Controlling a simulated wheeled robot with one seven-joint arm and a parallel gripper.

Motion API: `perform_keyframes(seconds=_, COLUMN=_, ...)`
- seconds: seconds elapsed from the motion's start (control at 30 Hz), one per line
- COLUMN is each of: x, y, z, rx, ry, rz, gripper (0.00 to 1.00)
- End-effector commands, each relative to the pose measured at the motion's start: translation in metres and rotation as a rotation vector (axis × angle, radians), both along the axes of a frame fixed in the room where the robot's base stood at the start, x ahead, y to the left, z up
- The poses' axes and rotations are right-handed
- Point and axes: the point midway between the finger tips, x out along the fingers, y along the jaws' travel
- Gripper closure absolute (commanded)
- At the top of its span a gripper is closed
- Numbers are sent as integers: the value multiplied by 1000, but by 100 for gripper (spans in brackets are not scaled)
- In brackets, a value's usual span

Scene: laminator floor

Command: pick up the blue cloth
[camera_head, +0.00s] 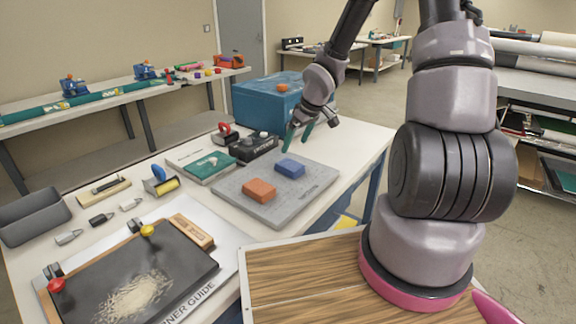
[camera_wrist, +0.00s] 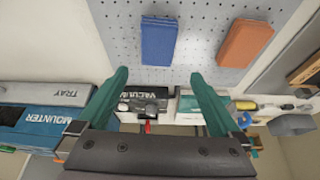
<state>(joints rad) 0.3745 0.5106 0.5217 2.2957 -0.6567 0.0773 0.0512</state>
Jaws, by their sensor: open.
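The blue cloth (camera_head: 290,168) is a small folded blue block lying flat on a grey perforated plate (camera_head: 232,180). In the wrist view the blue cloth (camera_wrist: 159,40) lies beyond the fingertips, roughly centred between them. My gripper (camera_head: 299,137) is open and empty, with teal fingers pointing down above the back of the plate. In the wrist view my gripper (camera_wrist: 160,78) shows both fingers spread apart, and neither touches the cloth.
An orange block (camera_head: 259,190) lies beside the cloth on the plate. A black vacuum box (camera_head: 254,147) and a teal-and-white box (camera_head: 205,166) stand behind. A blue box (camera_head: 268,103) stands at the back. A black framed board (camera_head: 130,275) lies at front left.

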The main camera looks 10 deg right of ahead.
Motion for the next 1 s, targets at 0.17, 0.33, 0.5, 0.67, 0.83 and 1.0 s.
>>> perform_keyframes(seconds=0.17, x=6, y=6, z=-22, rx=-1, ry=3, rz=4, gripper=0)
perform_keyframes(seconds=0.33, x=12, y=9, z=-38, rx=-1, ry=1, rz=1, gripper=0)
perform_keyframes(seconds=0.5, x=14, y=9, z=-46, rx=-3, ry=2, rz=1, gripper=0)
perform_keyframes(seconds=0.67, x=16, y=8, z=-69, rx=-2, ry=4, rz=1, gripper=0)
perform_keyframes(seconds=0.83, x=23, y=11, z=-90, rx=-2, ry=2, rz=1, gripper=0)
perform_keyframes(seconds=1.0, x=25, y=11, z=-95, rx=-2, ry=0, rz=-2, gripper=0)
